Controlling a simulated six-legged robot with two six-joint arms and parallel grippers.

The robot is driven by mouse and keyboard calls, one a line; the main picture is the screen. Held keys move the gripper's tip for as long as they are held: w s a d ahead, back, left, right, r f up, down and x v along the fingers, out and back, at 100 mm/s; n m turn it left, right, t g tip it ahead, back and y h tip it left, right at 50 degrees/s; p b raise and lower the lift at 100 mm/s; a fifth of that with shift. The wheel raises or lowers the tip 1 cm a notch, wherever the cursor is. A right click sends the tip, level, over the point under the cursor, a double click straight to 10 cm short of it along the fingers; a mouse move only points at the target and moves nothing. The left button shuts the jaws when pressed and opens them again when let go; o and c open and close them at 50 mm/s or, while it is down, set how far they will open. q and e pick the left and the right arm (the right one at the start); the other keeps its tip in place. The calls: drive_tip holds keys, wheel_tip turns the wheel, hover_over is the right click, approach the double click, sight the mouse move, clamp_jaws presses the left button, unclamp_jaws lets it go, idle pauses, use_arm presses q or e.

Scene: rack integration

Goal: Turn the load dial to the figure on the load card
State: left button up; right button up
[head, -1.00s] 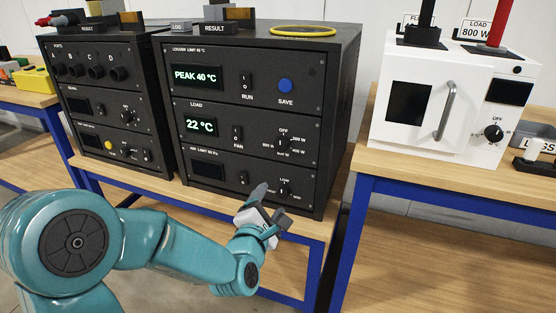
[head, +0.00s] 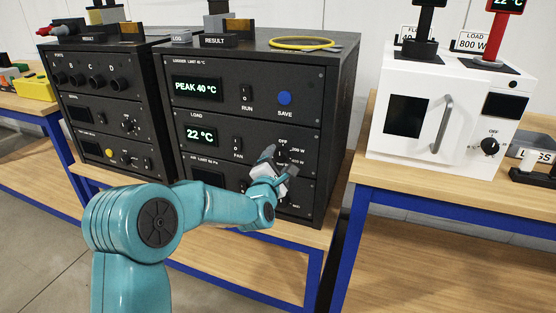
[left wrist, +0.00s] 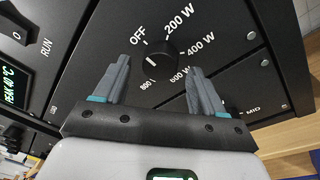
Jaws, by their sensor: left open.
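The load dial (left wrist: 161,54) is a round black knob on the dark rack's LOAD panel, with OFF, 200 W, 400 W, 600 W and 800 marked around it. A pale mark shows on the knob, but I cannot tell its setting surely. In the head view the dial (head: 282,156) is partly covered by my left gripper (head: 280,161). That gripper is open; in the left wrist view its two grey fingers (left wrist: 158,68) reach toward the knob's two sides, apart from it. The load card (head: 472,42) stands on the white box and reads LOAD 800 W. My right gripper is not seen.
The rack (head: 338,110) stands on a wooden bench. A FAN switch (head: 237,145) sits left of the dial, and a RUN switch (head: 246,95) and blue SAVE button (head: 284,98) above. The white box (head: 377,140) has its own dial (head: 489,146).

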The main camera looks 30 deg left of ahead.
use_arm(q)
drive_tip(key=shift+w+a, duration=0.25)
drive_tip(key=shift+w, duration=0.3)
drive_tip(key=c, duration=1.1)
drive_tip(key=shift+o, duration=0.2)
